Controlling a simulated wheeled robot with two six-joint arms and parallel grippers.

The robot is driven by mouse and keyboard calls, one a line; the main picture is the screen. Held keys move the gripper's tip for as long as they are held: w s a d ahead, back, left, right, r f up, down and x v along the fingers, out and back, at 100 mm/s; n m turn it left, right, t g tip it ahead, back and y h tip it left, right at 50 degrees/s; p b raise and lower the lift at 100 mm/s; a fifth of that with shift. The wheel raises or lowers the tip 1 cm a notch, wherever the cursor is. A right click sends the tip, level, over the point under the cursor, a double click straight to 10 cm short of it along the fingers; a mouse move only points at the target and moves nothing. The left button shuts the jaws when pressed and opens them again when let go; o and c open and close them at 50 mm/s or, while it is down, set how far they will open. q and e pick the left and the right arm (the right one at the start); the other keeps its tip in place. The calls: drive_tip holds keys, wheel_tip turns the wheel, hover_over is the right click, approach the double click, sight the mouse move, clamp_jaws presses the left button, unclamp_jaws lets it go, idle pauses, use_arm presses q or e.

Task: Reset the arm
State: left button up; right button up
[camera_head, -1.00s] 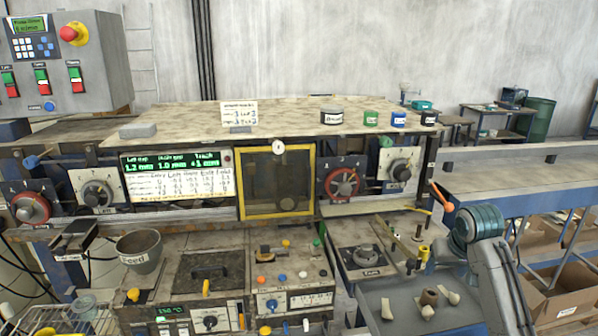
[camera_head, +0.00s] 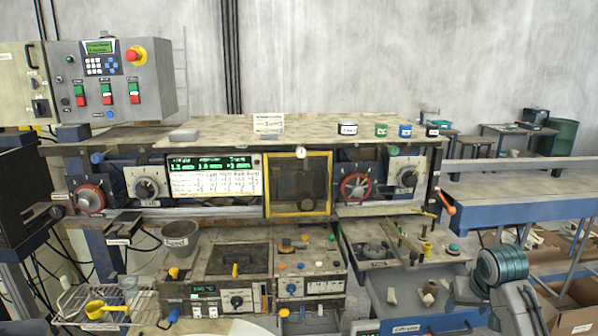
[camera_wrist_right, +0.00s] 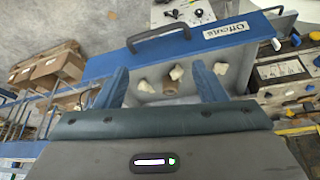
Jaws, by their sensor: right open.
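My right arm with a teal joint (camera_head: 502,268) stands at the lower right of the head view, in front of the machine bench. In the right wrist view my right gripper (camera_wrist_right: 162,84) is open, with its two blue fingers apart and nothing between them. Past the fingertips lies a blue-edged offcuts tray (camera_wrist_right: 107,64) with a black handle (camera_wrist_right: 159,38) and a few pale pieces (camera_wrist_right: 177,72) in it. The same tray (camera_head: 440,322) shows at the lower right of the head view. My left gripper is in neither view.
The laminating machine (camera_head: 213,177) fills the middle, with a yellow-framed window (camera_head: 298,184). A control box (camera_head: 110,80) with a red stop button stands at the left. A grey feed pot (camera_head: 181,240) and a wire basket (camera_head: 100,300) are at lower left. A blue table (camera_head: 520,190) is at right.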

drive_tip(key=s+a+f+n, duration=0.1)
drive_tip(key=s+a+f, duration=0.2)
drive_tip(key=s+f, duration=0.4)
drive_tip(key=s+a+f+n, duration=0.1)
drive_tip(key=s+a+f, duration=0.3)
drive_tip(key=s+f, duration=0.35)
drive_tip(key=s+a+f, duration=0.2)
drive_tip(key=s, duration=0.8)
drive_tip(key=s+a+f, duration=0.2)
drive_tip(key=s+a, duration=0.1)
drive_tip(key=s, duration=0.8)
drive_tip(key=d+f+g+b, duration=0.25)
drive_tip(key=f+b, duration=0.55)
drive_tip(key=f, duration=3)
use_arm(q)
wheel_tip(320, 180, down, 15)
drive_tip(key=b, duration=0.6)
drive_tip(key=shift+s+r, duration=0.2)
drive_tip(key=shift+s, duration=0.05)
use_arm(e)
drive_tip(key=s+d+f, duration=0.1)
drive_tip(key=s+f, duration=0.8)
drive_tip(key=f, duration=0.3)
drive_tip(key=s+d+f, duration=0.1)
drive_tip(key=s+f, duration=0.8)
drive_tip(key=f, duration=0.4)
drive_tip(key=shift+f+g, duration=0.2)
drive_tip(key=shift+g, duration=0.15)
